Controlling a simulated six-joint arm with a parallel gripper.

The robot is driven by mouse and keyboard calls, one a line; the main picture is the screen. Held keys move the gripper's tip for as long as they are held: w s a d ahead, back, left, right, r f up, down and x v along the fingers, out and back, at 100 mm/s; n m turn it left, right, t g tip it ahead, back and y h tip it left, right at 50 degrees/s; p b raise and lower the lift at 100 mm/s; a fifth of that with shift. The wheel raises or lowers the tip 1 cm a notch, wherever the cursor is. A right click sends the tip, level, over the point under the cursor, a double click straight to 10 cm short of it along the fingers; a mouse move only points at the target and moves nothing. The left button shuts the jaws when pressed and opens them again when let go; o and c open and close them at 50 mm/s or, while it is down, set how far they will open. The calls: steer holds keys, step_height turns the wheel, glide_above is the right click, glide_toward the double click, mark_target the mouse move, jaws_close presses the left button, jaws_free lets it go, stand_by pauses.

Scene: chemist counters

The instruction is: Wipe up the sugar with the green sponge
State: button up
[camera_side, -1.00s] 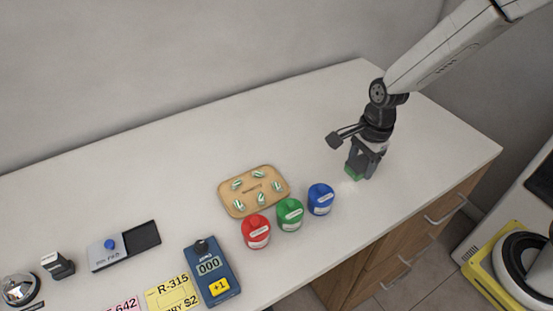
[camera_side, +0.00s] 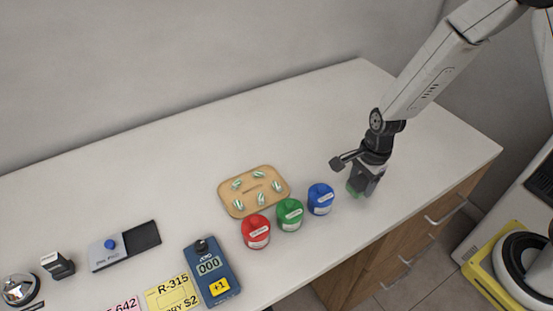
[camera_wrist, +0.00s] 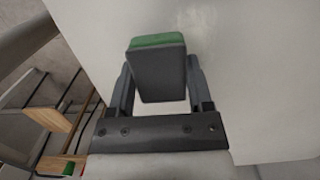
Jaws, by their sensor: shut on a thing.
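My gripper (camera_side: 357,186) is shut on the green sponge (camera_side: 353,190) over the right part of the white counter. The sponge is mostly hidden by the fingers in the side view. In the wrist view my gripper (camera_wrist: 158,85) holds a dark grey block with a green layer, the sponge (camera_wrist: 157,41), at its far end. The sponge is at or very near the counter top; I cannot tell whether it touches. No sugar can be made out clearly on the pale counter.
A blue jar (camera_side: 320,199) stands just left of my gripper, with a green jar (camera_side: 289,214) and a red jar (camera_side: 256,231) further left. A wooden tray (camera_side: 232,206) of capsules lies behind them. The counter's front edge (camera_side: 402,232) is close; the back is clear.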

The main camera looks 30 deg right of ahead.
mark_target(336, 181)
steer(key=shift+f, duration=1.55)
steer(key=shift+w+r, duration=0.15)
steer(key=shift+w, duration=0.3)
steer(key=shift+c, duration=0.5)
steer(key=shift+w, duration=3.1)
steer(key=shift+s, duration=3.55)
steer(key=shift+a, duration=0.45)
steer(key=shift+w+a, duration=0.1)
steer(key=shift+w, duration=3.35)
steer(key=shift+s, duration=3.45)
steer(key=shift+r, duration=3.95)
